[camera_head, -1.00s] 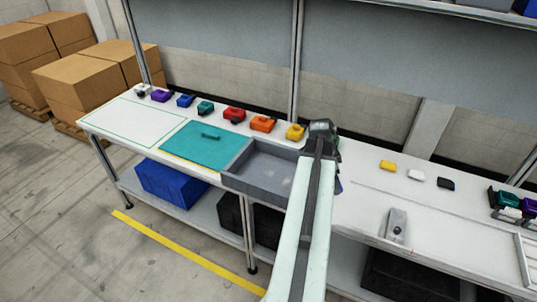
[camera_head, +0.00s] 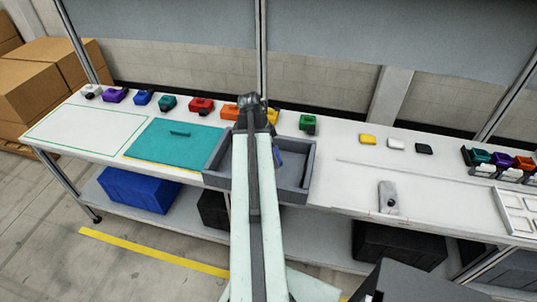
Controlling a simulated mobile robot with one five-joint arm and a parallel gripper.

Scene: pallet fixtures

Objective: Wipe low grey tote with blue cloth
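The low grey tote (camera_head: 297,182) sits on the bench at the middle, right of the teal panel. My arm stretches across it and covers its left and middle part.
The teal panel (camera_head: 172,146) with a handle lies left of the tote. Several coloured blocks, including a red one (camera_head: 201,105) and a green one (camera_head: 307,123), line the back. A grey item (camera_head: 388,197) lies on the right bench, near a white compartment tray (camera_head: 518,212).

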